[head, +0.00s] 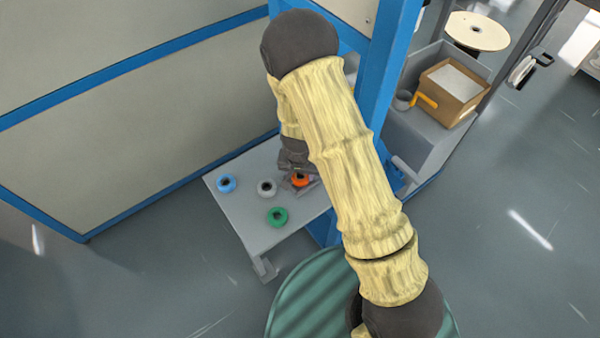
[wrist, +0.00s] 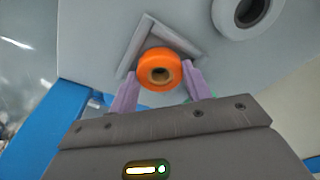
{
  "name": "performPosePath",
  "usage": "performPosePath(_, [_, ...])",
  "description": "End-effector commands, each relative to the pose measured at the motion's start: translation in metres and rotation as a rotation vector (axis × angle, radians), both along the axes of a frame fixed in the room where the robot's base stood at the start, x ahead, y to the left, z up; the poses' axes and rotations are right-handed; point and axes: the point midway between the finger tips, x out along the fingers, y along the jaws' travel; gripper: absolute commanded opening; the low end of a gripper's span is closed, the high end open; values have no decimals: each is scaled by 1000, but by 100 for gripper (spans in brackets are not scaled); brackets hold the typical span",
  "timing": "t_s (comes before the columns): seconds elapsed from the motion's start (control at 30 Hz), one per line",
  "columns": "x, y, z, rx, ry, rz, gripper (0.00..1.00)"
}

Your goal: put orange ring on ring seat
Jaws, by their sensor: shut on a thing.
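The orange ring (wrist: 160,70) is between the two pale purple fingers of my gripper (wrist: 160,82) in the wrist view. My gripper is shut on it, with a finger on each side. A grey V-shaped raised frame (wrist: 135,45), which looks like the ring seat, lies just beyond the ring, and the ring overlaps its inner corner in this view. I cannot tell whether the ring rests on the surface or hangs slightly above it. In the head view the orange ring (head: 300,180) shows at the table's right side, partly hidden by my arm.
A blue ring (head: 227,184), a grey ring (head: 266,187) and a green ring (head: 277,217) lie on the grey table (head: 245,225). The grey ring (wrist: 248,12) is close by in the wrist view. A blue post (head: 385,70) stands behind my arm.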

Motion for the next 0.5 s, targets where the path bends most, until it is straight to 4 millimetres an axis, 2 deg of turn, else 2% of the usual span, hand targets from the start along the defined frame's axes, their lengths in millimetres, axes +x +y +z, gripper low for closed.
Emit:
performPosePath(0.37, [0,0,-4,1,-1,0,26])
performPosePath(0.4, [0,0,-3,1,-1,0,54])
performPosePath(0.43, [1,0,-3,1,-1,0,57])
performPosePath(0.5, [0,0,-3,1,-1,0,57])
